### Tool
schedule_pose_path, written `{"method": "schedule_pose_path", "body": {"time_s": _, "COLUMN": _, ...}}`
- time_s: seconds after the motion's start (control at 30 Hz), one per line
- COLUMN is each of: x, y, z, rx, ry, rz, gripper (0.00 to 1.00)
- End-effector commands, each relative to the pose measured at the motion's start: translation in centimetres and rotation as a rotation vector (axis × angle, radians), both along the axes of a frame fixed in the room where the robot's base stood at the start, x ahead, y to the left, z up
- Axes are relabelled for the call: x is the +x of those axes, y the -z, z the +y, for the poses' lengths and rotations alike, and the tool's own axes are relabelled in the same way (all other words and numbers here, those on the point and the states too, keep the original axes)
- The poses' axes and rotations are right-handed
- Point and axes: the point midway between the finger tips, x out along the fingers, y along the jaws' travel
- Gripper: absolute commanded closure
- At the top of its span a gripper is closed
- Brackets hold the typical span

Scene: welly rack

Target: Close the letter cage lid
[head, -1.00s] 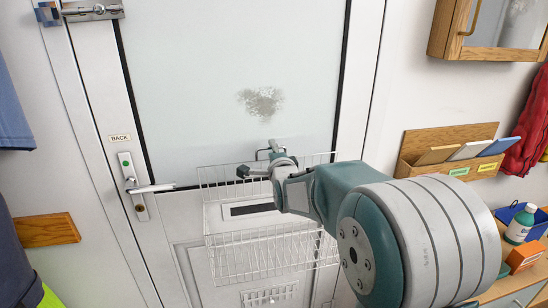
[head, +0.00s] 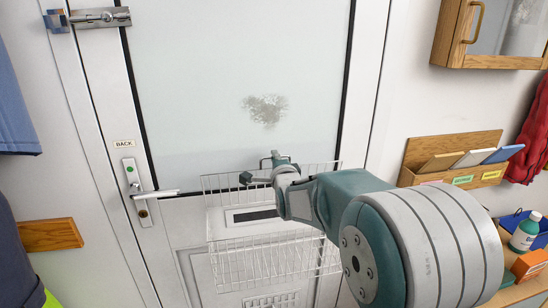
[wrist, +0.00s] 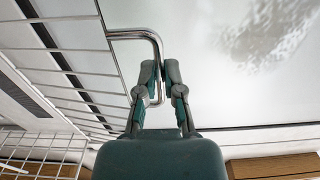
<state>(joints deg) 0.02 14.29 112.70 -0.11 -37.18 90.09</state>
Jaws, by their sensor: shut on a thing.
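The white wire letter cage (head: 225,262) hangs on the door below the glass, around the letter slot. Its wire lid (head: 222,182) is at the upper part of the cage; its exact angle is hard to tell. My gripper (head: 261,168) is at the lid's upper edge in the head view. In the wrist view my gripper (wrist: 160,82) is shut on a bent chrome handle (wrist: 130,34) joined to the wire lid (wrist: 75,50). Part of the handle is hidden between the fingers. My arm hides part of the cage's right side.
A chrome door lever (head: 155,194) sticks out left of the cage, and a bolt (head: 95,18) is at upper left. A wooden letter rack (head: 450,150) is on the right wall, above a shelf with a bottle (head: 525,232) and an orange box (head: 528,264).

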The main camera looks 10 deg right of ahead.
Motion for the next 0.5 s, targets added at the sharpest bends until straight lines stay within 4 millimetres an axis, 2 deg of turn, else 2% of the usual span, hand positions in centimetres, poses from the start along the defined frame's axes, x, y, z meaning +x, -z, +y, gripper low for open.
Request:
{"method": "schedule_pose_path", "body": {"time_s": 0.2, "x": -1.5, "y": 0.6, "z": -0.2, "rx": 0.001, "ry": 0.002, "rz": 0.009, "gripper": 1.00}}
{"method": "schedule_pose_path", "body": {"time_s": 0.5, "x": -2.6, "y": 0.9, "z": -0.4, "rx": 0.002, "ry": 0.004, "rz": 0.011, "gripper": 1.00}}
